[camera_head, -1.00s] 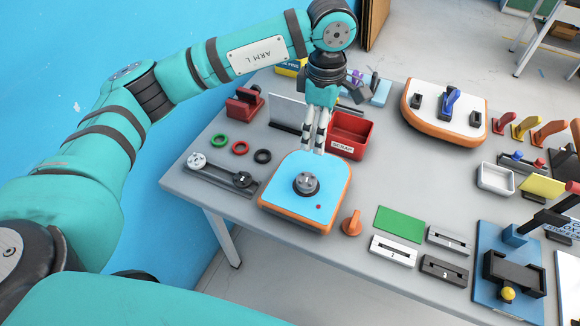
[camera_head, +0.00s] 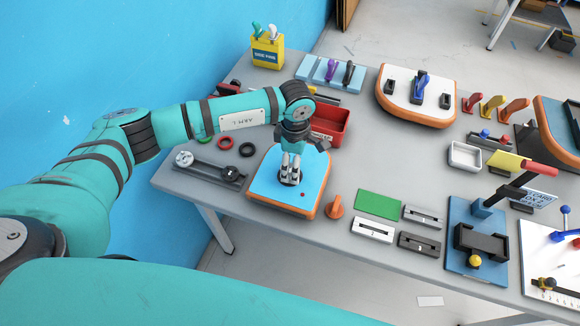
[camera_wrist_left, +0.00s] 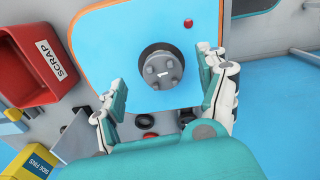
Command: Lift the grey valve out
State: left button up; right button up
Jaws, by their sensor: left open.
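The grey valve (camera_wrist_left: 162,69) is round with small raised lugs. It sits in a dark ring in the middle of a blue board (camera_wrist_left: 120,35) with an orange rim, and the board also shows in the head view (camera_head: 265,180). My left gripper (camera_wrist_left: 160,70) is open, with one finger on each side of the valve in the wrist view. In the head view my left gripper (camera_head: 290,178) points down over the valve and hides most of it. I cannot tell whether the fingers touch it. My right gripper is not in view.
A red SCRAP bin (camera_head: 328,122) stands just behind the board. An orange knob (camera_head: 334,206) is close to its right. Black and green rings and a grey bar with round ends (camera_head: 210,168) lie to the left. A green pad (camera_head: 378,204) lies to the right.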

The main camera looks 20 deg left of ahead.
pick_arm(q)
notch_tip(320, 180, down, 2)
jog(key=shift+s+a+f+p, duration=0.1)
jog(key=shift+p, duration=0.25)
jog(key=shift+f, duration=0.4)
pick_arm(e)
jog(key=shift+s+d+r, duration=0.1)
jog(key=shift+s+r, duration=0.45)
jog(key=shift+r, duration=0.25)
pick_arm(q)
jog(key=shift+c, duration=0.4)
jog(key=c, duration=1.1)
jog(key=shift+o, duration=0.2)
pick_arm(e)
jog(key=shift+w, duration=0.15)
pick_arm(q)
jog(key=shift+r, duration=0.1)
